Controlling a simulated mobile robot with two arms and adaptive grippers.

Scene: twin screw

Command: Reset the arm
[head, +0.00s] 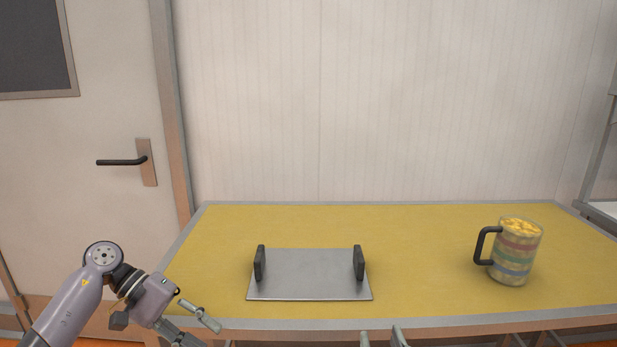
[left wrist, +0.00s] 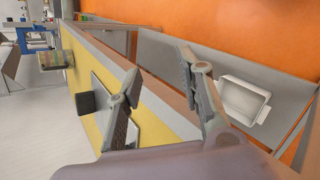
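My left arm comes in from the left in the head view, with its left gripper (head: 200,328) low beside the table's front left corner. In the left wrist view the left gripper (left wrist: 168,98) has its fingers spread, with nothing between them. Two fingertips of my right gripper (head: 382,339) show at the bottom edge of the head view, standing apart with nothing seen between them. The rest of the right gripper and its arm is out of frame.
A yellow-topped table (head: 420,235) holds a grey metal plate (head: 310,275) with two black upright handles. A striped mug (head: 516,252) with yellow contents stands at the right. A white tray (left wrist: 247,101) lies below the tabletop. The table's back is clear.

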